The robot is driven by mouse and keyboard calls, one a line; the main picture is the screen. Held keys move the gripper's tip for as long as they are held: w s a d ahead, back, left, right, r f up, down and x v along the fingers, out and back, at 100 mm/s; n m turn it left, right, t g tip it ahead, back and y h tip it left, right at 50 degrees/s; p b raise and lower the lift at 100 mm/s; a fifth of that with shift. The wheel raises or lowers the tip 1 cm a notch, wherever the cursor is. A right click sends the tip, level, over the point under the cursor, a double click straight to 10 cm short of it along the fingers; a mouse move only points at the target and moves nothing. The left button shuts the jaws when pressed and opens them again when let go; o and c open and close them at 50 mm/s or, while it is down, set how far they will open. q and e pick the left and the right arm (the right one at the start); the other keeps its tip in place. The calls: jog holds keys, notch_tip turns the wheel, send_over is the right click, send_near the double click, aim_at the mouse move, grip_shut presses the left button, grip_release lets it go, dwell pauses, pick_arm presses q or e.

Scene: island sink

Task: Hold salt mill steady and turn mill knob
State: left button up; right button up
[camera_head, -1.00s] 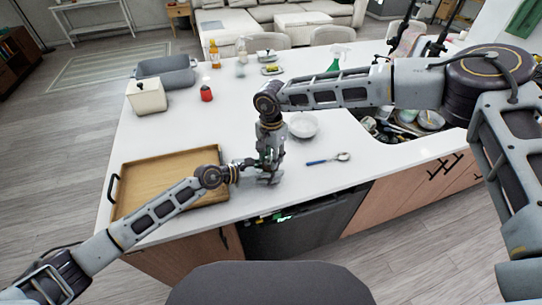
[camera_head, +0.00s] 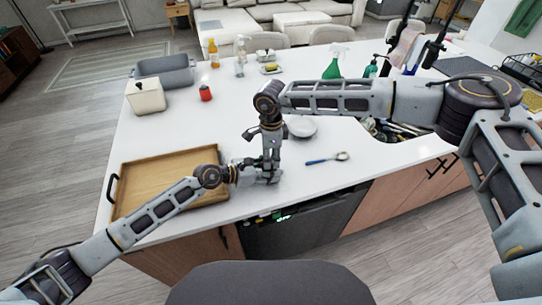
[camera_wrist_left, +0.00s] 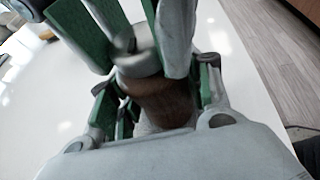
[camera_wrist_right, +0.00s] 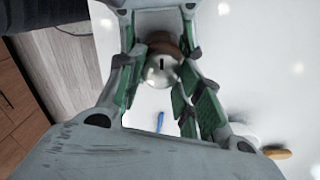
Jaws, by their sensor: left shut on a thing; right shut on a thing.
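The salt mill is hidden behind my grippers in the head view. In the left wrist view its brown wooden body (camera_wrist_left: 160,100) sits between the fingers of my left gripper (camera_wrist_left: 160,88), which is shut on it. A pale metal part shows above the wood. In the right wrist view the mill's shiny round metal knob (camera_wrist_right: 160,71) sits between the green-padded fingers of my right gripper (camera_wrist_right: 160,85), shut on it from above. In the head view my left gripper (camera_head: 258,175) comes from the left and my right gripper (camera_head: 270,172) points down at the same spot.
A wooden tray (camera_head: 122,207) lies left of the grippers. A spoon with a blue handle (camera_head: 318,162) lies to the right and a white bowl (camera_head: 302,129) behind. The counter's front edge is close. A red timer-like object (camera_head: 205,93) stands farther back.

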jog(key=m, duration=0.6)
jog(key=shift+s, duration=0.1)
jog(key=shift+m, duration=2.6)
jog(key=o, duration=1)
jog(key=shift+o, duration=0.2)
jog(key=shift+r, duration=0.1)
notch_tip(320, 180, up, 12)
